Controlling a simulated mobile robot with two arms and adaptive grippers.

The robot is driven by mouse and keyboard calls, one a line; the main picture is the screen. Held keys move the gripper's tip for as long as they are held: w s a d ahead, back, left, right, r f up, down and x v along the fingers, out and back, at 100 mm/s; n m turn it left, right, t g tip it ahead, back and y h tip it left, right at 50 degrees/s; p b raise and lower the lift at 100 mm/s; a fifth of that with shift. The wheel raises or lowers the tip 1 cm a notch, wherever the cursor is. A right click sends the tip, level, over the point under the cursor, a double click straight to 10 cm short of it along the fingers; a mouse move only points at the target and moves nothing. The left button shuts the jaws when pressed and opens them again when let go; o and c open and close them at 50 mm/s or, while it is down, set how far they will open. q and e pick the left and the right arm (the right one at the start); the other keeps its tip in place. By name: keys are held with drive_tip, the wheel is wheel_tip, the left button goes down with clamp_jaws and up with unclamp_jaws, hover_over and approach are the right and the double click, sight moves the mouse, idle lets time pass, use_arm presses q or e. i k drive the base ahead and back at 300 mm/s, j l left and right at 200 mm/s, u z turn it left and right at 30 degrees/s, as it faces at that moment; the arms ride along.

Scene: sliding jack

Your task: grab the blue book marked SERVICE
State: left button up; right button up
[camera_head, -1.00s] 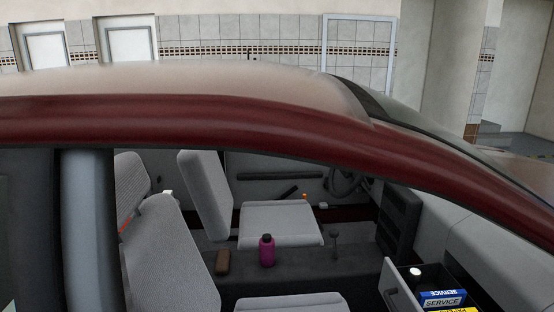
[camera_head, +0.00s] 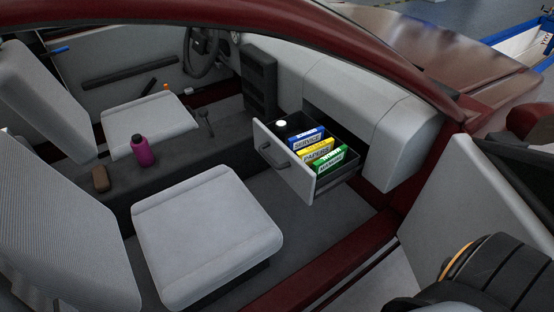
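The blue book marked SERVICE (camera_head: 307,138) stands in the open glove-box drawer (camera_head: 282,172), its spine up. It is the rearmost of three books, behind a yellow one (camera_head: 315,151) and a green one (camera_head: 329,162). Neither of my grippers shows in the head view. A dark rounded part of my own body fills the lower right corner.
A white-topped round item (camera_head: 281,124) stands in the drawer left of the books. The grey front seat (camera_head: 205,225) is left of the drawer. A purple bottle (camera_head: 143,150) and a brown item (camera_head: 100,179) stand on the console. The red door sill (camera_head: 335,265) and open door (camera_head: 470,195) border the opening.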

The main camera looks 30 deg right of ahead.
sight(301, 141)
drive_tip(key=z, duration=1.25)
